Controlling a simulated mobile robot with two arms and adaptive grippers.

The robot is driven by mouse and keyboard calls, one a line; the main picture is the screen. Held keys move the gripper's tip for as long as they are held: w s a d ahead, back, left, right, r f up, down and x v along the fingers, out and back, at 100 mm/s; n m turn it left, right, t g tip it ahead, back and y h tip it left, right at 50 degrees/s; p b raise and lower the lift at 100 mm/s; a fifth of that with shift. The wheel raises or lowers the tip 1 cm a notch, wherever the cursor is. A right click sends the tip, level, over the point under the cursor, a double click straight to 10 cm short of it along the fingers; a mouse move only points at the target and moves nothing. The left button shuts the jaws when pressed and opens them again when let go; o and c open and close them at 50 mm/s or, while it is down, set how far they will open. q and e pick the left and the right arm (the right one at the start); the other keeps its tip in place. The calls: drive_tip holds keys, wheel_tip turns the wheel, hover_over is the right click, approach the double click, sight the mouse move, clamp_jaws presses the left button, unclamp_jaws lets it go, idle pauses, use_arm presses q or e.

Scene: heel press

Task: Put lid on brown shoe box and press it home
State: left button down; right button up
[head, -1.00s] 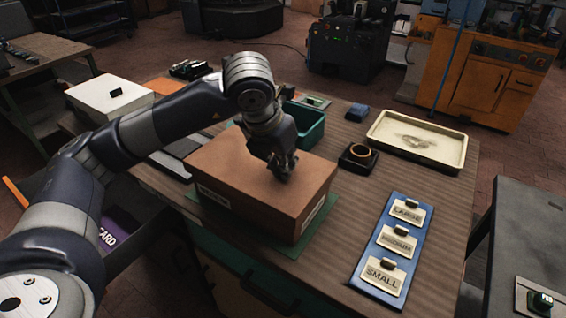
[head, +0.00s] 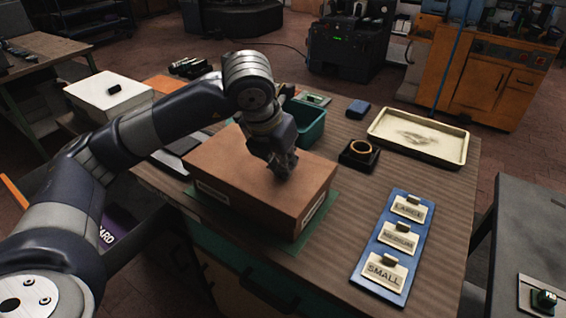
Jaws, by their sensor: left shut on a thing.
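The brown shoe box (head: 250,207) stands upright on a green mat (head: 315,220) on the striped wooden bench. White labels show on its two near sides. Its brown lid (head: 225,160) lies flat across the top and looks level; I cannot make out a clear gap or seam under its edge. My left gripper (head: 283,170) points down at the lid's middle, with its fingers shut. The part of the lid between the fingers is hidden by them. My right gripper is not in view.
A green bin (head: 308,130) stands behind the box. A ring on a black block (head: 358,154), a cream tray (head: 440,151) and a blue board (head: 365,262) with size cards lie to the right. A white box (head: 108,103) is at left. Bench between box and board is clear.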

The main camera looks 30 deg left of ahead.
use_arm(q)
drive_tip(key=shift+s+f+b, duration=0.15)
drive_tip(key=shift+f+b, duration=0.15)
drive_tip(key=shift+f, duration=0.05)
idle(1.0)
drive_tip(key=c, duration=1.6)
unclamp_jaws()
drive_tip(key=o, duration=0.6)
drive_tip(key=shift+r, duration=0.1)
drive_tip(key=shift+c, duration=0.2)
drive_tip(key=shift+r, duration=0.15)
drive_tip(key=shift+r+p, duration=2.15)
drive_tip(key=shift+r, duration=1.35)
